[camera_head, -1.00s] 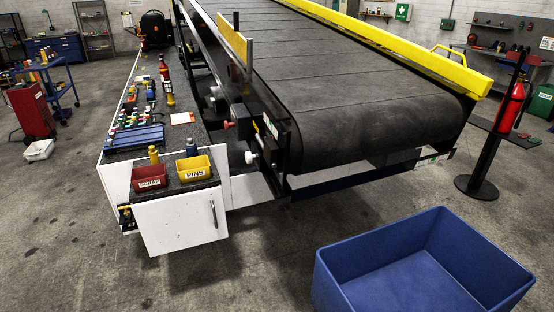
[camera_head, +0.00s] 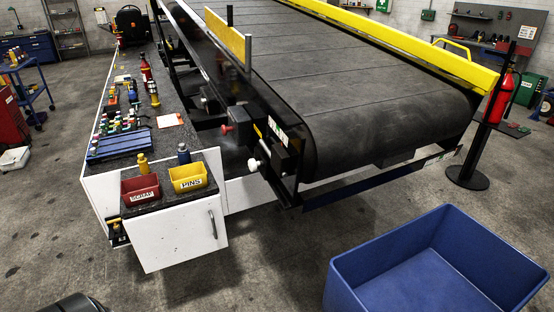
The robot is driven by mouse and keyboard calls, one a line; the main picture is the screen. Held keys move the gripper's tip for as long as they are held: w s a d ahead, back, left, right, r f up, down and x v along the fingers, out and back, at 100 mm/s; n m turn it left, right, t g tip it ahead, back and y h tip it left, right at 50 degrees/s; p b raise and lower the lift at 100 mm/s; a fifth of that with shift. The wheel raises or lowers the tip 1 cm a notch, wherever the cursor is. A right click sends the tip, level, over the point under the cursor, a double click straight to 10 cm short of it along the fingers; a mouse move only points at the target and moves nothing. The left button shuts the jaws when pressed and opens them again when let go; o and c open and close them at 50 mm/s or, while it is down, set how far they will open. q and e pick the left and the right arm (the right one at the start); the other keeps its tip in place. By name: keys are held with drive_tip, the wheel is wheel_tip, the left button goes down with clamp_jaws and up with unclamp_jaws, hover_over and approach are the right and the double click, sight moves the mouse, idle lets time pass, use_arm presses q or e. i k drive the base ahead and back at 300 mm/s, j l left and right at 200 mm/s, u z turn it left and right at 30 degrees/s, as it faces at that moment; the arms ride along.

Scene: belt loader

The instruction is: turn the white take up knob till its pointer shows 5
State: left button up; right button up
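The white take up knob (camera_head: 254,165) sits low on the near end of the belt loader's side frame, to the right of the bench. Its pointer and scale are too small to read from here. A red knob (camera_head: 227,130) sits on the same frame, above and to the left of the white one. Neither of my grippers is in view. A dark rounded shape at the bottom left edge may be part of me.
A white bench (camera_head: 187,239) stands left of the loader, carrying a red bin (camera_head: 140,191) and a yellow bin (camera_head: 188,178). A large blue crate (camera_head: 372,268) stands on the floor at right. The floor before the knob, between bench and crate, is clear.

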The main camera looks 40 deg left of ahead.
sight(253, 165)
drive_tip(key=j+z, duration=0.15)
drive_tip(key=j, duration=0.3)
drive_tip(key=j+z, duration=0.1)
drive_tip(key=j, duration=0.35)
drive_tip(key=k+j+z, duration=0.15)
drive_tip(key=j, duration=0.3)
drive_tip(key=j+z, duration=0.15)
drive_tip(key=j, duration=0.3)
drive_tip(key=k+j+z, duration=0.1)
drive_tip(key=j, duration=0.35)
drive_tip(key=k+j+z, duration=0.15)
drive_tip(key=j, duration=0.25)
drive_tip(key=k+j+z, duration=0.1)
drive_tip(key=j, duration=0.35)
